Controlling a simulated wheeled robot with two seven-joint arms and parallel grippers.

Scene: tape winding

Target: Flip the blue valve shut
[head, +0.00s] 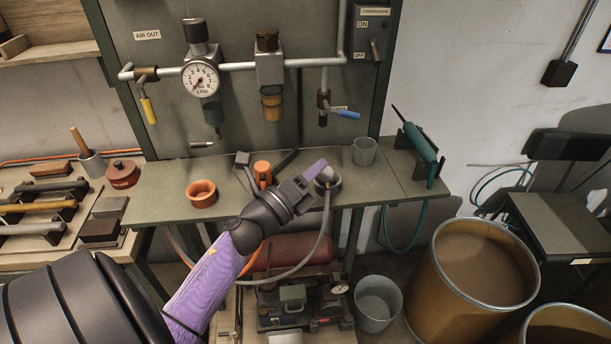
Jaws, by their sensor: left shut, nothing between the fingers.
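The blue valve handle (345,113) sticks out to the right from a brass valve body (323,101) on the vertical pipe at the right of the panel. The handle lies nearly level, across the pipe, its tip sloping slightly down. My left gripper (318,171) is over the bench, below and a little left of the blue handle and apart from it. Its fingers are shut with nothing between them. My right gripper is not in view.
A yellow-handled valve (149,110) hangs at the panel's left. A gauge (200,79) and filter (271,95) sit between the valves. An orange bowl (201,193), a grey cup (364,151) and a teal tool (420,142) stand on the bench (150,205). A hose passes beside my gripper.

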